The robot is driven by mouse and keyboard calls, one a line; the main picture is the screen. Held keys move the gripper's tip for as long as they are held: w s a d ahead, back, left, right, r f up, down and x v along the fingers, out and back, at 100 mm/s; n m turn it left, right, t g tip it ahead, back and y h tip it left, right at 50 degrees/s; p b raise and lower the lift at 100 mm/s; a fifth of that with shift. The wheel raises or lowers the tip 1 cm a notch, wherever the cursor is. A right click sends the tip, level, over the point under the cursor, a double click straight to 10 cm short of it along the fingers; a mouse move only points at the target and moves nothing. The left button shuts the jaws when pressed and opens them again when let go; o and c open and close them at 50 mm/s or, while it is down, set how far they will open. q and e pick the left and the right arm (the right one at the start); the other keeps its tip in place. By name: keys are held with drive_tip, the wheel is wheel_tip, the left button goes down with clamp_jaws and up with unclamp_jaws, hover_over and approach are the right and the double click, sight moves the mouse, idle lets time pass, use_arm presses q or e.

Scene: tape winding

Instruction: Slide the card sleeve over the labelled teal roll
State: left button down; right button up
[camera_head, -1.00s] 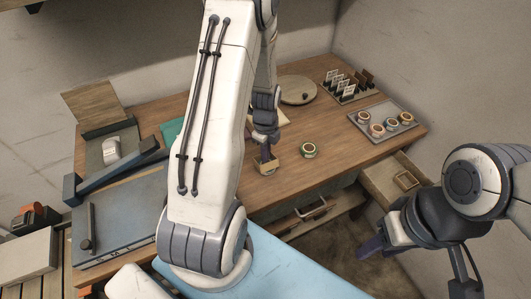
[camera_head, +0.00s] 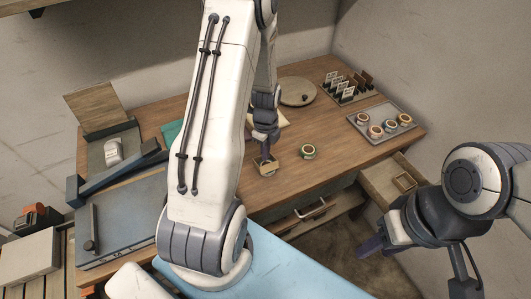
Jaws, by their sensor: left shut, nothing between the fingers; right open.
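The teal roll (camera_head: 308,151) lies flat on the wooden bench, right of my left gripper, with nothing around it. Its label is too small to make out. A small tan piece, which looks like the card sleeve (camera_head: 268,169), stands on the bench just left of the roll and apart from it. My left gripper (camera_head: 264,157) points down at the sleeve, shut with nothing between its fingers. Its tips overlap the sleeve in view; I cannot tell whether they touch it. My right gripper (camera_head: 372,246) is open and empty, low in front of the bench's right side.
A grey tray (camera_head: 364,119) with several rolls is at the bench's right end. Behind it stands a rack of cards (camera_head: 347,88), beside a round disc (camera_head: 297,92). An open drawer (camera_head: 374,180) juts out at the right. The bench right of the teal roll is clear.

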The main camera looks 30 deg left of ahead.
use_arm(q)
drive_tip(key=shift+r+p, duration=2)
drive_tip(key=shift+r, duration=0.7)
